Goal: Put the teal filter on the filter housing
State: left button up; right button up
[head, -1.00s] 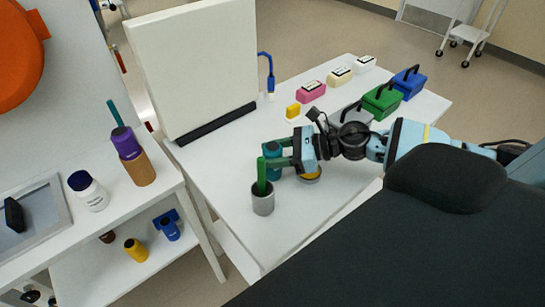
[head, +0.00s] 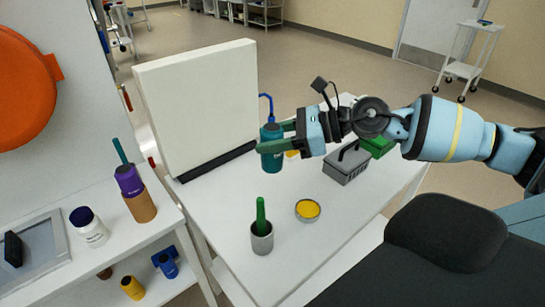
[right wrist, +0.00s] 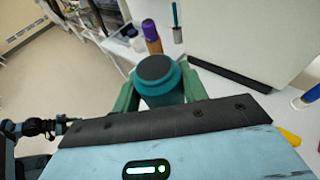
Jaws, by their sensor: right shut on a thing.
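My right gripper (head: 284,139) is shut on the teal filter (head: 271,158), a teal cylinder, and holds it upright above the white table. In the right wrist view the teal filter (right wrist: 160,82) has a dark grey round top and sits between the green fingers of my right gripper (right wrist: 158,92). I cannot tell for certain which thing is the filter housing. My left gripper is not in view.
On the table (head: 228,205) are a grey cup (head: 262,240) with a green handle in it, a round yellow-filled dish (head: 308,210), a grey toolbox (head: 346,165) and a white panel (head: 198,105). A shelf (head: 110,248) with bottles stands left.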

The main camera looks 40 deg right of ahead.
jog(key=shift+r, duration=0.8)
notch_tip(320, 180, down, 17)
jog(key=shift+f+b, duration=0.15)
jog(key=shift+b, duration=0.25)
dwell(0.3)
